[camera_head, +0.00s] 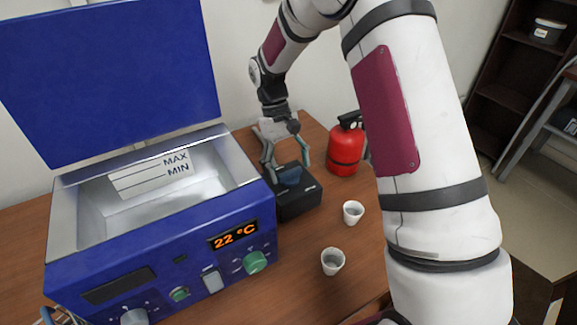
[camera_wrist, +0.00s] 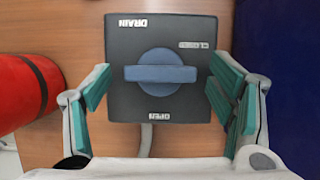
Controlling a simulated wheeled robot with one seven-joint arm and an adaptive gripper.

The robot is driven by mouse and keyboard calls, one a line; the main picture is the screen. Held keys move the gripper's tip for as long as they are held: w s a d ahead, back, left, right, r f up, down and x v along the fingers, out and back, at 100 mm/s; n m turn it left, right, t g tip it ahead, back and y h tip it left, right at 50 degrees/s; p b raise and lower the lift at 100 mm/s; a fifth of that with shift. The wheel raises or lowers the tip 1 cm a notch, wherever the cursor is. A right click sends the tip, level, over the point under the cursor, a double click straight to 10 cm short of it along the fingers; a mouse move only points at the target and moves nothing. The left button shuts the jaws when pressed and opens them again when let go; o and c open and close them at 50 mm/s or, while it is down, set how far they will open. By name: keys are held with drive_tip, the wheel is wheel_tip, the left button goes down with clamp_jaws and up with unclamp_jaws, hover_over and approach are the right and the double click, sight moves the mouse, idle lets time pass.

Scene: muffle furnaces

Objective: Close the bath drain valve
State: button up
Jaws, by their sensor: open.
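The drain valve is a black box (camera_head: 299,201) on the table, right of the blue bath (camera_head: 160,230), with a blue knob (camera_head: 289,177) on top. In the wrist view the knob (camera_wrist: 160,74) has its bar lying crosswise. The box (camera_wrist: 125,45) carries the words DRAIN, CLOSED and OPEN, the last near the lower edge. My gripper (camera_head: 287,160) is above the box, pointing down. In the wrist view my gripper (camera_wrist: 158,82) is open, with one green-padded finger on each side of the knob and visible gaps to it.
A red extinguisher (camera_head: 345,150) stands behind and right of the valve box. Two white cups (camera_head: 353,212) (camera_head: 333,261) stand in front and right of it. The bath's blue lid (camera_head: 110,80) is raised, and its display reads 22 °C. Bare table (camera_head: 300,290) lies in front.

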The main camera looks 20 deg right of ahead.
drive_tip(key=d+v, duration=0.1)
drive_tip(key=v, duration=1)
drive_tip(key=shift+a+r, duration=0.4)
drive_tip(key=shift+a, duration=0.1)
drive_tip(key=shift+w, duration=0.15)
wheel_tip(320, 180, up, 9)
drive_tip(key=t+p, duration=0.1)
drive_tip(key=t, duration=0.1)
hover_over(289, 182)
drive_tip(key=s+r+m+t+p, duration=0.1)
drive_tip(key=s+r+t+p, duration=0.1)
drive_tip(key=s+r, duration=0.65)
drive_tip(key=s+d+f+m+t+y+p, duration=0.1)
drive_tip(key=s+t, duration=0.3)
drive_tip(key=s, duration=1.6)
drive_tip(key=shift+d+f+t+p, duration=0.15)
drive_tip(key=shift+f+t+p, duration=0.15)
drive_tip(key=shift+p, duration=0.6)
